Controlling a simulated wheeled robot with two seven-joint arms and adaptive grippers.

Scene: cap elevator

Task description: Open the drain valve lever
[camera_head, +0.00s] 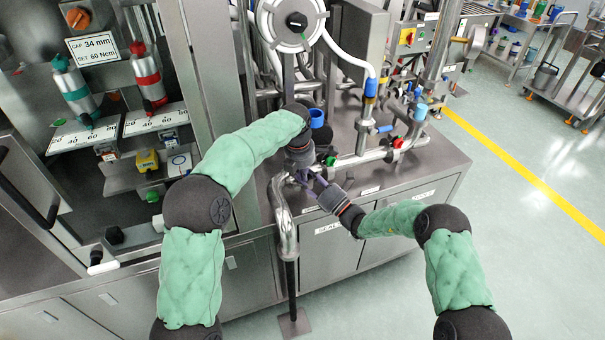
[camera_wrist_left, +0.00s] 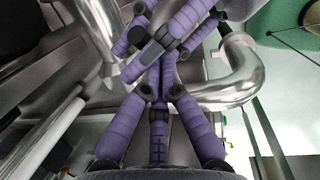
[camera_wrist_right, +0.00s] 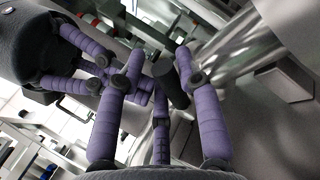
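My left gripper (camera_head: 308,178) and my right gripper (camera_head: 322,186) meet at the pipework near the front edge of the steel bench. Their purple fingers overlap in both wrist views. In the right wrist view, a dark cylindrical grip (camera_wrist_right: 172,84), possibly the drain valve lever's handle, lies between the spread fingers of my right gripper (camera_wrist_right: 158,72). Contact is not clear. My left gripper's fingers reach in from the left there. In the left wrist view, my left gripper's fingers (camera_wrist_left: 160,90) converge; whether they hold anything is hidden. The lever is not clearly identifiable in the head view.
A thick bent steel pipe (camera_head: 284,215) drops over the bench front beside the grippers; it also shows in the left wrist view (camera_wrist_left: 240,75). Valves with green (camera_head: 330,160), red (camera_head: 397,143) and blue (camera_head: 383,129) parts stand close behind. The floor (camera_head: 545,260) at right is clear.

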